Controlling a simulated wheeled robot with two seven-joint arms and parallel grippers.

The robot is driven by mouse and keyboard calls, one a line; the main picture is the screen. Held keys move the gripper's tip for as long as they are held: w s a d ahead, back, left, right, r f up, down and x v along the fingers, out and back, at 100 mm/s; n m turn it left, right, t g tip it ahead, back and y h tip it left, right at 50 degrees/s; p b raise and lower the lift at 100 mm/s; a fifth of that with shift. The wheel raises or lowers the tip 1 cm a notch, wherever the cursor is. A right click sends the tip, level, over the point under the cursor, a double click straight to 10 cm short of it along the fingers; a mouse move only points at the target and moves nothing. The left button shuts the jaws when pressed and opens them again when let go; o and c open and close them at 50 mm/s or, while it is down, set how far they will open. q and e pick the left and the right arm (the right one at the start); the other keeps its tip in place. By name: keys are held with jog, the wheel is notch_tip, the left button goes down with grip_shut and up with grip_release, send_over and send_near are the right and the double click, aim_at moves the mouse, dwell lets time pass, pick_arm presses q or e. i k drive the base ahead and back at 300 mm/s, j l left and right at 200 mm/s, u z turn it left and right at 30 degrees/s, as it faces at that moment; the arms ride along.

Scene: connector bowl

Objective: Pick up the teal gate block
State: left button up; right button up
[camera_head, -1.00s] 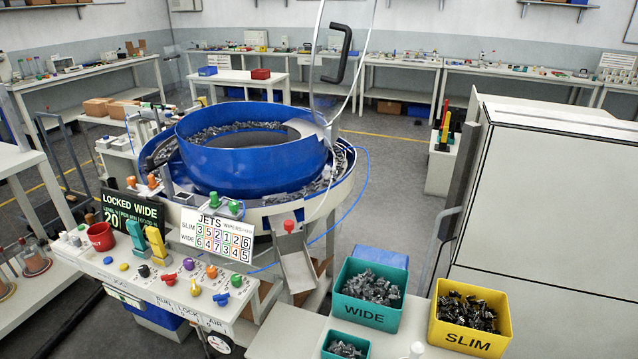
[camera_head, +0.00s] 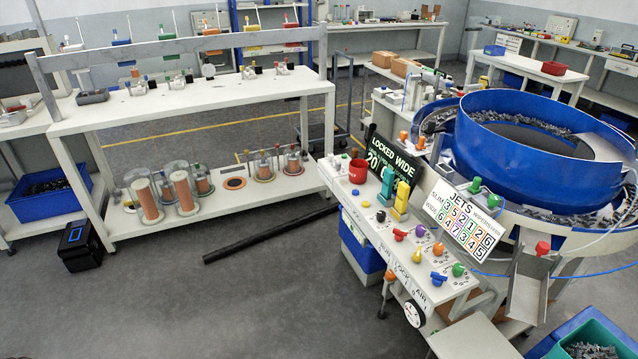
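The teal gate block (camera_head: 387,184) stands upright on the white control bench, close beside a similar yellow block (camera_head: 401,201) on its right. It is just right of the red cup (camera_head: 358,171) and in front of the dark "LOCKED WIDE" sign (camera_head: 393,160). Neither of my grippers shows in this view.
The control bench (camera_head: 437,291) carries several coloured knobs and the JETS number card (camera_head: 463,222). The blue bowl feeder (camera_head: 530,135) stands behind it to the right. A long white shelf bench (camera_head: 190,106) is at left. A black bar (camera_head: 270,235) lies on the otherwise open grey floor.

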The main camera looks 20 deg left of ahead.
aim_at(387, 186)
jog(key=u, duration=0.3)
jog(key=i+j, duration=0.2)
jog(key=j, duration=0.2)
jog(key=i+j+z, duration=0.2)
jog(key=j, duration=0.2)
jog(key=i+j+z, duration=0.1)
jog(key=j+z, duration=0.15)
jog(key=j, duration=0.2)
jog(key=j+z, duration=0.2)
jog(key=j, duration=0.25)
jog(key=i, duration=0.05)
